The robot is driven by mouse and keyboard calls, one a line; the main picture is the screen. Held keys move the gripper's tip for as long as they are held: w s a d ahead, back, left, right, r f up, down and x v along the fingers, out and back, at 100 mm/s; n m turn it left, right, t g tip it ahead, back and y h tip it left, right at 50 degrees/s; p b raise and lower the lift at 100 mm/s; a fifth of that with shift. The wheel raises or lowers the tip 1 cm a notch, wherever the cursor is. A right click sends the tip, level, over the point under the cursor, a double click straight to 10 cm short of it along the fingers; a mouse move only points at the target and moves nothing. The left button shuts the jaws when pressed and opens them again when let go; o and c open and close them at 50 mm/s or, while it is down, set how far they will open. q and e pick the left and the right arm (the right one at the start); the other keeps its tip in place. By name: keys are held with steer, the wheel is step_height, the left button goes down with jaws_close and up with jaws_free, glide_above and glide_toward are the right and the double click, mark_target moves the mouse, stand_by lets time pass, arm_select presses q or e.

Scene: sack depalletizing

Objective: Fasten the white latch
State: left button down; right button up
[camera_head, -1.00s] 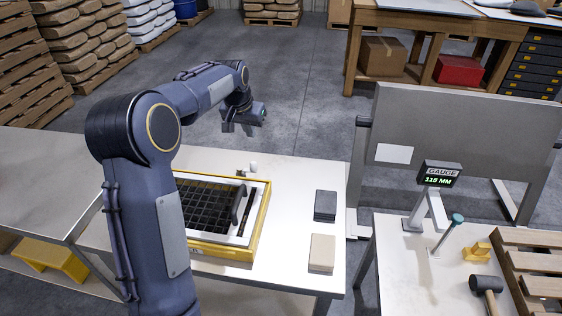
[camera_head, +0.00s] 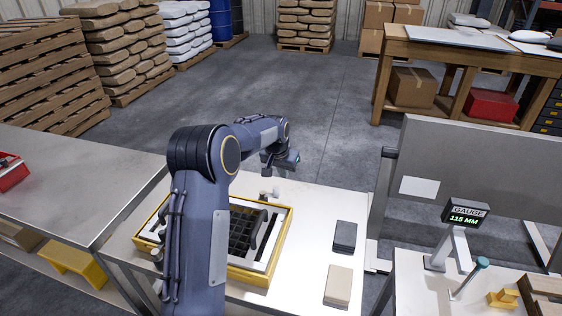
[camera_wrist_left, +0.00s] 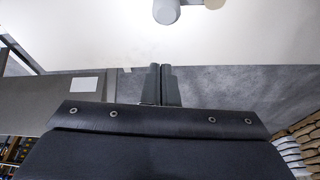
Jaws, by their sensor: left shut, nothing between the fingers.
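A yellow-edged box with a white inner frame (camera_head: 283,226) and a dark grid (camera_head: 240,232) lies on the white table, partly hidden behind my left arm. A small pale knob-like part (camera_head: 268,193), possibly the white latch, stands at its far edge. A pale rounded end, probably of this part, shows at the top of the left wrist view (camera_wrist_left: 166,11). My left gripper (camera_head: 266,170) is above and beyond the far table edge, apart from the pale part. Its fingers are together and empty in the left wrist view (camera_wrist_left: 162,68). My right gripper is not in view.
A dark block (camera_head: 344,236) and a beige block (camera_head: 338,285) lie on the table right of the box. Open floor lies beyond the table.

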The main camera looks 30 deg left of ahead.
arm_select(q)
steer(key=s+f, duration=0.1)
steer(key=s+f+p, duration=0.1)
steer(key=s, duration=0.1)
steer(key=shift+s+d, duration=0.1)
steer(key=shift+s, duration=0.05)
stand_by(0.3)
